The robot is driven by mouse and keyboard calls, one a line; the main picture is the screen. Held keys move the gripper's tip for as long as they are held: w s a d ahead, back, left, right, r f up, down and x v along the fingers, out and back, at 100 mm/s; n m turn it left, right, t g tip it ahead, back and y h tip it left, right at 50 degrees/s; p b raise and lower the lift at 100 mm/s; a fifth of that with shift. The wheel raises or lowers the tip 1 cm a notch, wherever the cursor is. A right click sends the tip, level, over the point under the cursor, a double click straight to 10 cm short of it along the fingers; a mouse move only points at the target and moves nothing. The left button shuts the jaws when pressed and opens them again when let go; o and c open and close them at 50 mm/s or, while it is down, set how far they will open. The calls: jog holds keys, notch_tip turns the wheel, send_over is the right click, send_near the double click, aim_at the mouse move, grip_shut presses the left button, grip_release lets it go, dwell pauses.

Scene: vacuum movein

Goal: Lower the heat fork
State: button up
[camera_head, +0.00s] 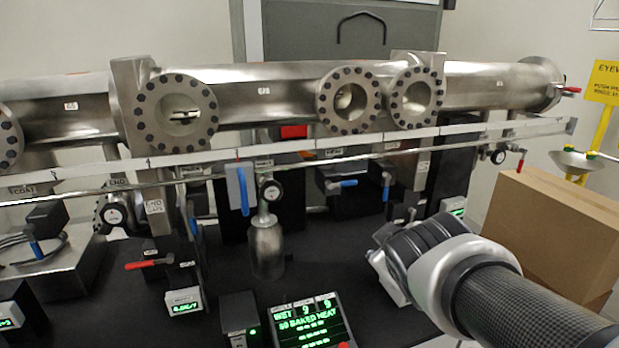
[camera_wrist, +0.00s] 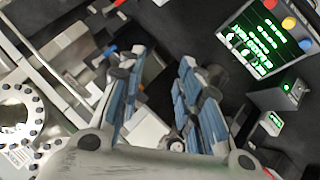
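I cannot tell for certain which part is the heat fork. Several levers sit under the steel vacuum tube (camera_head: 275,93): a blue lever (camera_head: 243,190) hanging down at centre left, a blue-handled lever (camera_head: 342,184) right of centre, and a blue lever (camera_head: 386,187) pointing down. A red lever (camera_head: 148,264) lies level at the lower left. My gripper (camera_head: 385,262) is over the right part of the black bench, apart from these levers. In the wrist view my gripper (camera_wrist: 160,62) has its blue-padded fingers spread, with nothing seen held between them.
A display (camera_head: 308,322) with green text stands at the front; it also shows in the wrist view (camera_wrist: 265,38). A rail (camera_head: 300,166) runs below the tube. A cardboard box (camera_head: 552,230) stands at right. Bare black bench (camera_head: 335,262) lies left of my gripper.

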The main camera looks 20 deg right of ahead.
jog(key=w+d+r+n+t+y+p, duration=0.1)
jog(key=w+d+r+n+t+p, duration=0.15)
jog(key=w+d+r+n, duration=0.35)
jog(key=w+d+r+n+t+y+p, duration=0.1)
jog(key=w+d+n+t, duration=0.25)
jog(key=w, duration=0.45)
jog(key=n+g+y+p, duration=0.1)
jog(key=n+y+p, duration=0.2)
jog(key=n+y, duration=0.6)
send_near(349, 184)
jog(key=shift+m, duration=0.25)
jog(key=b+x, duration=0.2)
jog(key=x, duration=0.6)
jog(key=shift+w+a+b, duration=0.1)
jog(key=shift+w+b, duration=0.15)
jog(key=shift+b, duration=0.15)
jog(key=shift+c, duration=0.4)
grip_shut()
